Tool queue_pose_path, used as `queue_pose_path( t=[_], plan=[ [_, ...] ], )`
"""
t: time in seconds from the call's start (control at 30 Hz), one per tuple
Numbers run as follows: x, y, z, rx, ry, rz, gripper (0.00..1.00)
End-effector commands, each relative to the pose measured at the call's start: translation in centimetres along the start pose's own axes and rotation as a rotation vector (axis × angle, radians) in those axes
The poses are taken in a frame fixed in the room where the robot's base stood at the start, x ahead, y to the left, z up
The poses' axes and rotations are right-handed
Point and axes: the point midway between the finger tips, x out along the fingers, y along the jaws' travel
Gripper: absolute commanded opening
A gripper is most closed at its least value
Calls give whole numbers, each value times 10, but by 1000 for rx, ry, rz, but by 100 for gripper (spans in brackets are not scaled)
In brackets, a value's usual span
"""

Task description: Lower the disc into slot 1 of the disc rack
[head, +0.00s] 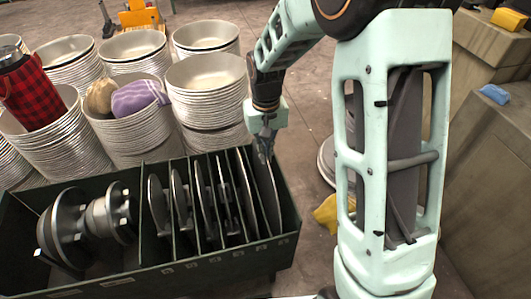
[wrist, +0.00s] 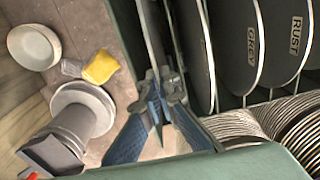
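My gripper (head: 265,148) points down over the right end of the dark green disc rack (head: 285,250). Its fingers are closed on the upper edge of a thin grey disc (head: 268,195), which stands upright in the rack's rightmost slot. In the wrist view my gripper (wrist: 160,85) has its fingertips together at the edge of the disc (wrist: 151,35). The disc appears nearly edge-on there, between the green end wall and a divider. Its lower part is hidden inside the rack. The small slot labels on the front are too small to read.
Several other discs stand in neighbouring slots; two are lettered GREY (wrist: 252,40) and RUST (wrist: 295,35). Larger wheel-shaped parts (head: 65,230) lie in the rack's left part. Stacks of metal bowls (head: 207,75) stand close behind the rack. A yellow cloth (head: 327,213) lies on the floor to the right.

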Motion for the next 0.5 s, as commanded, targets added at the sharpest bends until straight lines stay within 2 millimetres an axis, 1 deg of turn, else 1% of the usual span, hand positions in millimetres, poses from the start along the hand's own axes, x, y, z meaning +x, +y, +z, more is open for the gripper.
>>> queue_pose_path(
  t=[0.3, 0.5],
  plan=[
    [9, 0, 0, 0, 1, 0, 0],
    [10, 0, 0, 0, 1, 0, 0]
  ],
)
